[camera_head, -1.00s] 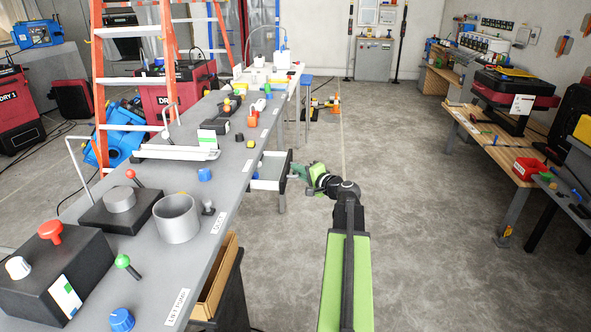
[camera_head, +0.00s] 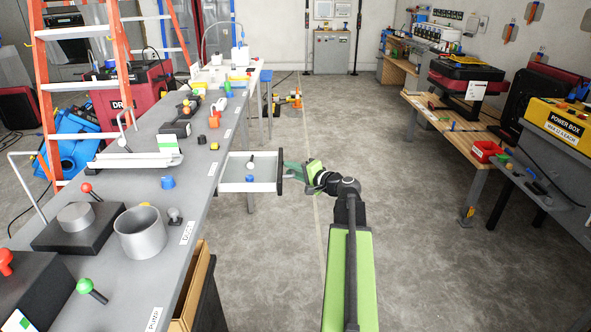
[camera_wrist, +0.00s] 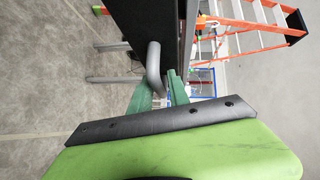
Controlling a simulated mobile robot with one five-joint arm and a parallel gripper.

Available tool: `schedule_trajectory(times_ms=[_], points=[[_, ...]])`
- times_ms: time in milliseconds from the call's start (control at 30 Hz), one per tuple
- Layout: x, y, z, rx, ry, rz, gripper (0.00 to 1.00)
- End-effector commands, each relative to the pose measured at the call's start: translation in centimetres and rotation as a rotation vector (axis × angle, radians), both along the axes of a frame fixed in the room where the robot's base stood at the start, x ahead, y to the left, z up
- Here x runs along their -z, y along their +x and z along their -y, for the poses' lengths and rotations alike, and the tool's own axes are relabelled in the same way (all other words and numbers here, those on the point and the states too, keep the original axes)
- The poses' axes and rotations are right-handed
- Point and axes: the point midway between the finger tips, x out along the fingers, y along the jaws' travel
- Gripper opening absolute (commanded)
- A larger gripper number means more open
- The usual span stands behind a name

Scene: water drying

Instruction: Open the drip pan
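The drip pan (camera_head: 237,186) is a pale shallow drawer. It sticks well out from the right side of the long grey bench, with its dark front panel (camera_head: 280,172) facing right. A white knob-like thing and a small blue thing show inside it. In the wrist view the dark front panel (camera_wrist: 150,25) carries a grey curved handle (camera_wrist: 153,62). My gripper (camera_head: 290,169) is at this front. In the wrist view its green fingers (camera_wrist: 162,84) are on both sides of the handle and look shut on it. The exact contact is partly hidden.
The grey bench (camera_head: 190,210) runs along the left with knobs, a grey cup (camera_head: 141,238) and small parts on it. An orange ladder (camera_head: 50,110) stands behind it. A wooden bench (camera_head: 460,138) stands at the right. The floor between is clear.

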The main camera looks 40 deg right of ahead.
Motion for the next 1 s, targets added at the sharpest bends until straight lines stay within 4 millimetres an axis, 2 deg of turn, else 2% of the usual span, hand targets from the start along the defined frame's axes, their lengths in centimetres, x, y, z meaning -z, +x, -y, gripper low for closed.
schedule_trajectory(times_ms=[200, 333, 467, 800, 1000], points=[[0.0, 0.0, -0.3, -0.005, 0.0, -0.002, 0.22], [-0.2, -1.3, -0.2, -0.003, -0.001, -0.002, 0.22], [-0.8, -4.4, -0.1, -0.001, 0.0, -0.001, 0.22], [-2.1, -13.6, 0.7, 0.0, 0.0, -0.001, 0.22], [-2.5, -16.6, 1.1, -0.004, 0.0, -0.001, 0.22]])
